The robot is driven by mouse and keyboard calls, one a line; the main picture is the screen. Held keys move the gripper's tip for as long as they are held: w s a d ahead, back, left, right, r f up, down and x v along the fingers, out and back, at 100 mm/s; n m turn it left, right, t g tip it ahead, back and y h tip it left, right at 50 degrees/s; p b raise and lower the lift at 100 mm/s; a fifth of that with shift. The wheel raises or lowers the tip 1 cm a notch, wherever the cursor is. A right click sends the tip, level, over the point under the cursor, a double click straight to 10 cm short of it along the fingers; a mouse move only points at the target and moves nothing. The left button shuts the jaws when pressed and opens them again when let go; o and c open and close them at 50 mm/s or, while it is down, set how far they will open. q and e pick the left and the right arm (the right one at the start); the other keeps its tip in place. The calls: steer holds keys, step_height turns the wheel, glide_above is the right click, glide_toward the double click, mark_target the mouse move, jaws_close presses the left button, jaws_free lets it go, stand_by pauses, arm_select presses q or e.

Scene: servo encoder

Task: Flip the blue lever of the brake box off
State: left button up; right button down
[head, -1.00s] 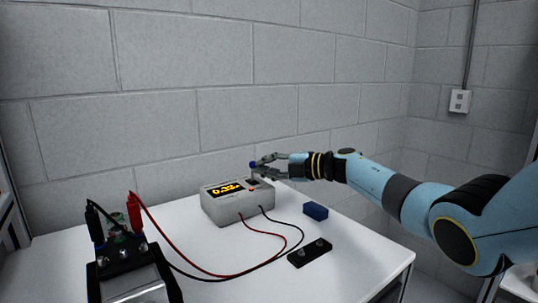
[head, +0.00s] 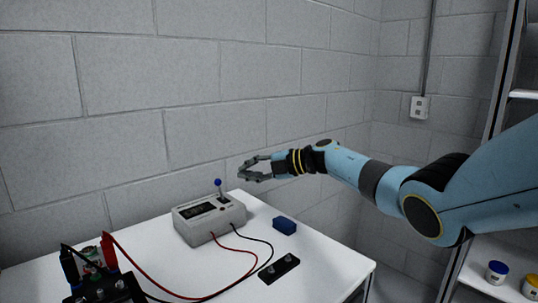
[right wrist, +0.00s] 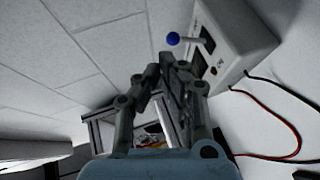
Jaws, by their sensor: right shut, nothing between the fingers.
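The brake box (head: 205,228) is a pale grey case on the white table, with red and black cables at its front. Its display (head: 203,208) is dark. The blue-tipped lever (head: 218,183) stands up from its top with nothing touching it. My right gripper (head: 243,174) is shut and empty, just right of the lever and a little above the box. In the right wrist view, the lever's blue ball (right wrist: 173,38) is just beyond my fingertips (right wrist: 163,68), beside the box (right wrist: 247,38). My left gripper is out of view.
A blue block (head: 285,226) and a black terminal strip (head: 279,268) lie right of the box. A black device (head: 103,290) with red and black clips is at the front left. A block wall (head: 180,100) stands behind the table. Shelves with jars (head: 497,271) are at right.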

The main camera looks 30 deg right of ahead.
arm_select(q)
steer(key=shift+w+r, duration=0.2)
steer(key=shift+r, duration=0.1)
arm_select(e)
steer(key=s+d+r, duration=0.3)
steer(key=s+d, duration=0.1)
steer(key=shift+s+d+r, duration=0.15)
steer(key=shift+s+r, duration=0.2)
steer(key=shift+r, duration=0.05)
